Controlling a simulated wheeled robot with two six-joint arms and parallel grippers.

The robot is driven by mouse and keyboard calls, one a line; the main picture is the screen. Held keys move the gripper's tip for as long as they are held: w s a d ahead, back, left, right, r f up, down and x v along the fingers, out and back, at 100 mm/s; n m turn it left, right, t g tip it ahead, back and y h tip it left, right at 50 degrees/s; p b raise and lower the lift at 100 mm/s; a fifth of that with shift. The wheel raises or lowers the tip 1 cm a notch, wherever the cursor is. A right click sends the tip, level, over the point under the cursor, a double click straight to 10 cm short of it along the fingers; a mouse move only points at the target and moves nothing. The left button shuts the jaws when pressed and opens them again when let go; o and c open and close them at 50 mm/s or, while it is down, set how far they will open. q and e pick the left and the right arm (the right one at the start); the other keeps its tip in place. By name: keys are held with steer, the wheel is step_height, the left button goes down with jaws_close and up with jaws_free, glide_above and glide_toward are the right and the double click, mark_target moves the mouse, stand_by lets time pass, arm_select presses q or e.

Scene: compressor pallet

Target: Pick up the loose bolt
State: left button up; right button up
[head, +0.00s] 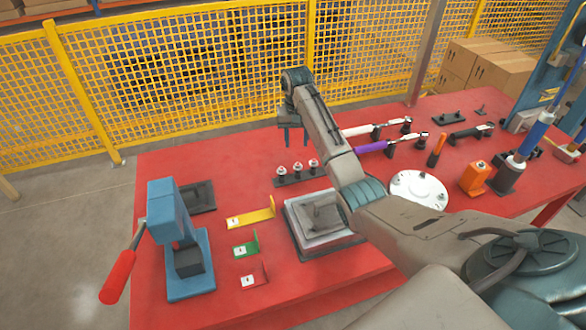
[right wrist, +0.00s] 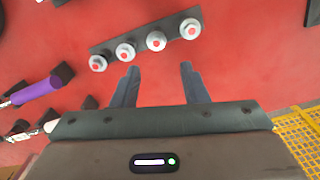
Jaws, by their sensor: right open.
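Several silvery round bolts with reddish centres stand in a row on a dark rail (right wrist: 107,47). In the right wrist view one bolt (right wrist: 156,41) is just beyond the gap between my fingertips. In the head view bolts (head: 297,168) show on the same rail (head: 288,182), and part of the row is hidden. I cannot tell which bolt is loose. My right gripper (head: 294,143) points down above and behind the rail, open and empty. Its fingers (right wrist: 160,68) show apart from the bolts in the right wrist view. My left gripper is not in view.
A blue press (head: 170,225) with a red handle stands front left. Yellow, green and red brackets lie beside a grey tray (head: 300,246). A white round flange (head: 422,188) and purple-handled tool (head: 370,147) are to the right. The red table (head: 220,160) is clear left of the rail.

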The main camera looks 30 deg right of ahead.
mark_target(298, 164)
steer(key=f, duration=0.1)
steer(key=s+f, duration=0.1)
steer(key=f, duration=0.1)
steer(key=shift+f+p, duration=0.1)
steer(key=shift+p, duration=0.25)
steer(key=shift+w+f, duration=0.15)
steer(key=shift+f, duration=0.2)
step_height(298, 164, down, 4)
steer(key=shift+d+f+p, duration=0.1)
steer(key=shift+f+p, duration=0.05)
steer(key=shift+p, duration=0.9)
steer(key=shift+f, duration=0.55)
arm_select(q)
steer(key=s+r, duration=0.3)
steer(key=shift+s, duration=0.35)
arm_select(e)
steer(key=shift+r, duration=0.1)
steer(key=c, duration=0.7)
